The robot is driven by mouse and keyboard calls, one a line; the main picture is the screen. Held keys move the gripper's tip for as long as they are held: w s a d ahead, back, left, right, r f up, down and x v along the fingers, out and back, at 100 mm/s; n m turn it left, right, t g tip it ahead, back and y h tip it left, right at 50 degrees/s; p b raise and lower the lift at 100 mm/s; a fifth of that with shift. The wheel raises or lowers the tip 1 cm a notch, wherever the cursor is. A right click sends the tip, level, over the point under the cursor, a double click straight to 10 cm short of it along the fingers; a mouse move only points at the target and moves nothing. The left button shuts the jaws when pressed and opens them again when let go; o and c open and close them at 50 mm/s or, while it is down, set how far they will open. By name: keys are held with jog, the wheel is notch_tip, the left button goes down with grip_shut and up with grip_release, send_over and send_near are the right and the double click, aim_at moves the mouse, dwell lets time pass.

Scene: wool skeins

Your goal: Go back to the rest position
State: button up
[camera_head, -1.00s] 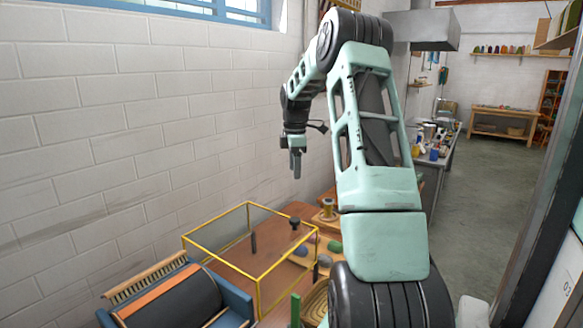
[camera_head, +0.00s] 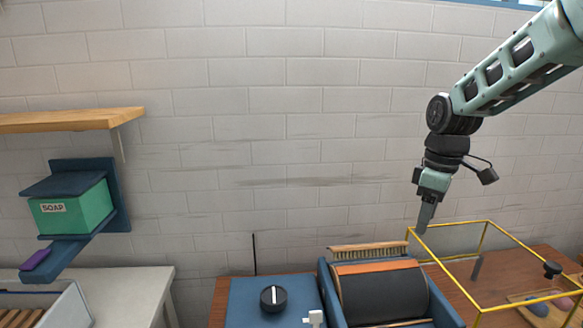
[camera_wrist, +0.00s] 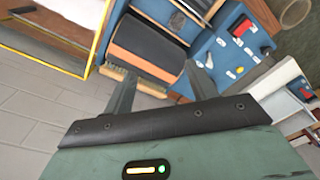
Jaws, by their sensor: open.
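My gripper (camera_head: 426,212) hangs from my arm in the upper right of the head view, fingers pointing down, in front of the white brick wall. It appears above the left corner of the yellow-framed clear box (camera_head: 484,310). In the wrist view my gripper (camera_wrist: 160,88) shows two dark fingers spread apart with nothing between them.
A blue machine with a dark drum (camera_head: 385,292) stands beside the box; the drum also shows in the wrist view (camera_wrist: 147,45). A blue panel with a black knob (camera_head: 273,298) is left of it. A green soap box (camera_head: 72,212) and wooden shelf (camera_head: 70,120) are on the wall.

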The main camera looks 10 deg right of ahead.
jog(key=s+a+f+b, duration=0.15)
jog(key=s+a, duration=0.45)
jog(key=a, duration=0.6)
jog(key=s+a+f, duration=0.2)
jog(key=s+a, duration=0.1)
jog(key=s, duration=0.3)
jog(key=s+a+f+b, duration=0.1)
jog(key=s+a+f, duration=0.1)
jog(key=s+a, duration=0.2)
jog(key=s+a+f, duration=0.2)
jog(key=s+a, duration=0.1)
jog(key=s, duration=0.7)
jog(key=shift+a+f+m+b, duration=0.25)
jog(key=shift+m+b, duration=0.15)
